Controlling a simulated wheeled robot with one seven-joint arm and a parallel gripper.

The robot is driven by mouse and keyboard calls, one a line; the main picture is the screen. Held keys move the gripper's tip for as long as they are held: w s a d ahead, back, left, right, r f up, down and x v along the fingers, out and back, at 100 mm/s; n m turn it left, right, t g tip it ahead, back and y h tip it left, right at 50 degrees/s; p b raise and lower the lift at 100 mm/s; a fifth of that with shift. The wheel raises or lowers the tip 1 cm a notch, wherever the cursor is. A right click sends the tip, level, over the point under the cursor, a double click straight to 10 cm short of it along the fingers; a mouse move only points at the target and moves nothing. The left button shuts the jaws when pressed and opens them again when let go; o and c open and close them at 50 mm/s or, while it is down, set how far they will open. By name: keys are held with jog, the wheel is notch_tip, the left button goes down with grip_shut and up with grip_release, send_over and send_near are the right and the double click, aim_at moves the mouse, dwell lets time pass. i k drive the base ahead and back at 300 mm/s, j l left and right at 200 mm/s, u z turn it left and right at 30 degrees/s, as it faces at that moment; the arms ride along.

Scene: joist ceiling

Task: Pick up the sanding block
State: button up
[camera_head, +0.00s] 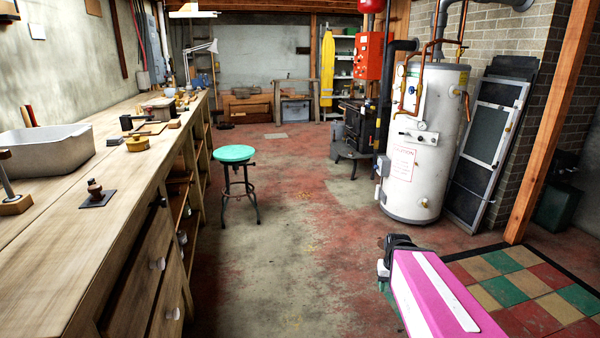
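I cannot single out the sanding block for certain. On the long wooden workbench (70,245) at the left, a small brown block (174,124) lies near the back half. A dark flat plate with a brown turned knob (95,194) lies nearer, by the bench's front edge. A yellowish rounded piece (137,144) sits between them, beside a flat brown board (150,129). Any of these small pieces may be it. My pink arm reaches in from the lower right, over the floor and apart from the bench. My gripper does not show clearly in this view.
A grey basin (42,150) and a wooden base with a metal rod (14,203) stand on the bench. A green-topped stool (234,154) stands beside the bench. A white boiler (425,150) stands at the right. The middle floor is clear.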

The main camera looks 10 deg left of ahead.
aim_at(174, 122)
jog(key=i+j+u, duration=0.1)
jog(key=i+u, duration=0.15)
jog(key=u, duration=0.2)
jog(key=i+u, duration=0.4)
jog(key=i+l+u, duration=0.1)
jog(key=u, duration=0.35)
jog(key=i+l+u, duration=0.2)
jog(key=u, duration=0.2)
jog(key=i+l+u, duration=0.2)
jog(key=i+l, duration=0.3)
jog(key=i+l+u, duration=0.25)
jog(key=i+l, duration=0.2)
jog(key=l, duration=0.15)
